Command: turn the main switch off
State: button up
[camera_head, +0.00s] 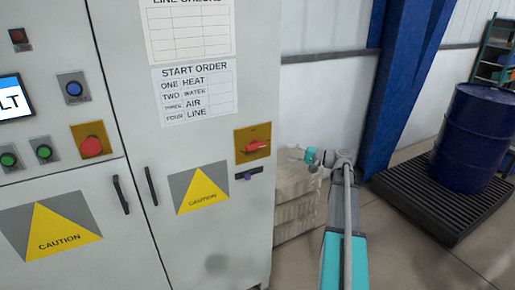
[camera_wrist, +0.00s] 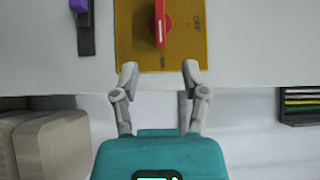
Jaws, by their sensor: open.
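The main switch is a red rotary handle (camera_head: 257,145) on a yellow plate (camera_head: 241,154) at the right edge of the grey cabinet's front. In the wrist view the red handle (camera_wrist: 160,22) is at the top, its white-marked end towards the ON mark; OFF is lettered on the right of the yellow plate (camera_wrist: 190,52). My gripper (camera_wrist: 158,72) is open and empty, its two fingers spread below the handle at the plate's lower edge in the picture. In the head view my gripper (camera_head: 294,154) is just right of the cabinet, apart from the handle.
A small purple-tabbed latch (camera_head: 248,174) is below the switch. A red mushroom button (camera_head: 91,147) and green buttons are at left. Pale stacked boxes (camera_head: 294,207) stand beside the cabinet. A blue post (camera_head: 396,90) and blue drum (camera_head: 473,138) are at right.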

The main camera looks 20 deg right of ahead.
aim_at(259, 147)
jog(key=x, duration=1.3)
jog(key=shift+w+a, duration=0.15)
grip_shut()
